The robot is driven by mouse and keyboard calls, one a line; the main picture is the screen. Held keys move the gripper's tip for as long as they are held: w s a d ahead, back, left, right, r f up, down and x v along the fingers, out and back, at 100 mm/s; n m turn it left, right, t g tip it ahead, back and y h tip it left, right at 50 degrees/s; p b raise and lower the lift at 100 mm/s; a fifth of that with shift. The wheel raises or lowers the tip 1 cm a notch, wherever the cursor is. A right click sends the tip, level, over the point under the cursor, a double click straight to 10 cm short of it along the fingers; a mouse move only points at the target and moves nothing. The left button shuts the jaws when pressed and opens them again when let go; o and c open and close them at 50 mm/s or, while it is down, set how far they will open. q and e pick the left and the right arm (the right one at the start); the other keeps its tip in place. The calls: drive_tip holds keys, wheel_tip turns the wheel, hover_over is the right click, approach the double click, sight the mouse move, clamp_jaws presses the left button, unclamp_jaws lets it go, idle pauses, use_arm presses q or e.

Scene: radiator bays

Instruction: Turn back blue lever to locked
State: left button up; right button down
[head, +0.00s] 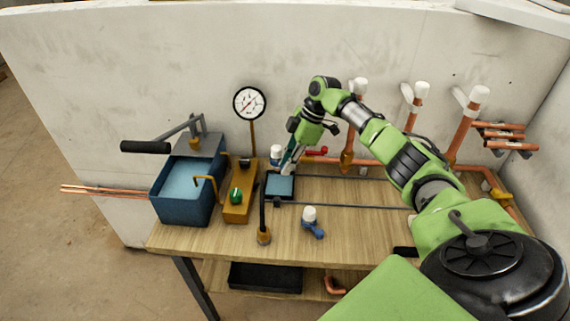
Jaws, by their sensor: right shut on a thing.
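A blue valve piece with a white cap (312,226) stands on the bench near its front edge, its blue part pointing down and right. A second white-capped piece with some blue below the cap (276,153) stands at the back, by the wall. My right gripper (287,168) points down just right of that rear piece, above the back edge of a small blue-filled tray (280,187). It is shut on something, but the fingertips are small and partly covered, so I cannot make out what. No marking for locked can be read. My left gripper does not show.
A dial gauge (250,103) stands at the back. A blue tank (183,208) with a black-handled lever (146,147) and a yellow box with a green knob (236,199) stand left. A red handle (317,152) and copper pipes (463,124) line the wall. The front bench is mostly clear.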

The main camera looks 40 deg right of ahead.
drive_tip(key=c, duration=2)
unclamp_jaws()
drive_tip(key=shift+o, duration=0.2)
drive_tip(key=shift+r, duration=0.1)
wheel_tip(320, 180, up, 10)
